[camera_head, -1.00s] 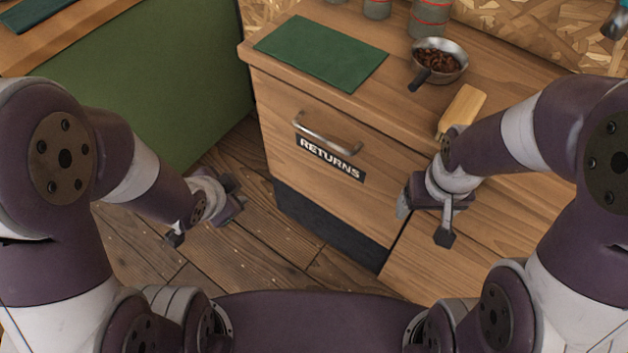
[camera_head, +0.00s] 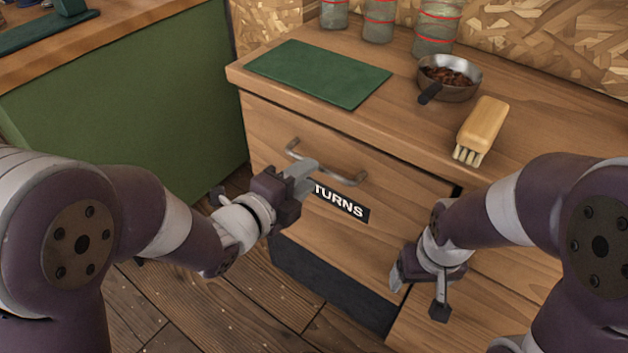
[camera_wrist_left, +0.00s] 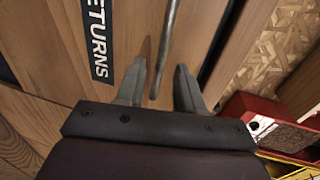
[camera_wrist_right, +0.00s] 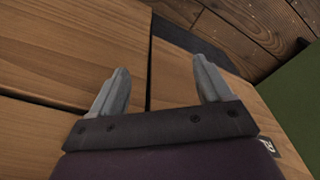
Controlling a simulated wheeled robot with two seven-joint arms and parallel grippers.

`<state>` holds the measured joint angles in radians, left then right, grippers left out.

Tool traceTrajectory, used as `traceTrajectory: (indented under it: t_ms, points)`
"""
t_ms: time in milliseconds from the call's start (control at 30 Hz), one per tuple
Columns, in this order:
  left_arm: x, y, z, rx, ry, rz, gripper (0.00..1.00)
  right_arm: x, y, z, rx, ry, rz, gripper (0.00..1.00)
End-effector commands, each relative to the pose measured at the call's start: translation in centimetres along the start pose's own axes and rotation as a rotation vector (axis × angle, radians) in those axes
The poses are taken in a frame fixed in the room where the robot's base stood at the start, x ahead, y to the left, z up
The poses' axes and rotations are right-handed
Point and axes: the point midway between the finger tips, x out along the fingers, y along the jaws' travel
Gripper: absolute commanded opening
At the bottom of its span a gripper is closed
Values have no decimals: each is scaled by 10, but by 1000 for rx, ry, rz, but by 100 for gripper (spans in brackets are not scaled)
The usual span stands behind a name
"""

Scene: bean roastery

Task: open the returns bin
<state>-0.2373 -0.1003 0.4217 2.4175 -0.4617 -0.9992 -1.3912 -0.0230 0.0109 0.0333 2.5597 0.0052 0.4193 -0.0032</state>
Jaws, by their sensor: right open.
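The returns bin is a wooden drawer-like front (camera_head: 265,130) with a curved metal handle (camera_head: 345,174) and a black RETURNS label (camera_head: 345,205), partly covered by my left gripper. The front looks shut. My left gripper (camera_head: 305,172) is at the handle's left part. In the left wrist view its fingers (camera_wrist_left: 160,75) are apart, with the handle bar (camera_wrist_left: 167,45) showing between them; contact is not visible. The label also shows there (camera_wrist_left: 98,40). My right gripper (camera_head: 418,290) is open and empty, low in front of the wooden cabinet to the right; its parted fingers show in the right wrist view (camera_wrist_right: 160,85).
On the countertop are a green mat (camera_head: 320,73), a small pan of beans (camera_head: 448,80), a wooden brush (camera_head: 483,125) and several jars (camera_head: 436,28). A green-sided counter (camera_head: 130,110) stands at left. Plank floor (camera_head: 240,310) lies open between them.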

Motion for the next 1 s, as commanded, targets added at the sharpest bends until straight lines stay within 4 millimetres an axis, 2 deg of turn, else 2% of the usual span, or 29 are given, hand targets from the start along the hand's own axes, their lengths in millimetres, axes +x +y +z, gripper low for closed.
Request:
traceTrajectory:
  t_ms: [100, 200, 533, 567, 600, 667, 1000]
  points:
    - [21, 1, 0, -1, 1, 1, 37, 5, 0, 1, 0, 0, 0, 78]
    - [30, 0, 0, -1, -1, 1, 37, 6, 0, 1, 0, 0, 0, 78]
    - [35, 0, 0, -2, -2, 1, 37, 6, 0, 1, 0, 0, 0, 78]
    - [35, 0, 0, -2, -2, 1, 34, 6, 0, 1, 0, 0, 0, 78]
    - [35, 0, 0, -2, -2, 1, 21, 6, 0, 1, 0, 0, 0, 78]
    - [35, 0, 0, -2, -2, 1, 1, 6, 0, 1, 0, 0, 0, 78]
    - [38, 2, 3, -1, -3, -9, 0, 13, 0, 2, 0, 0, 0, 78]
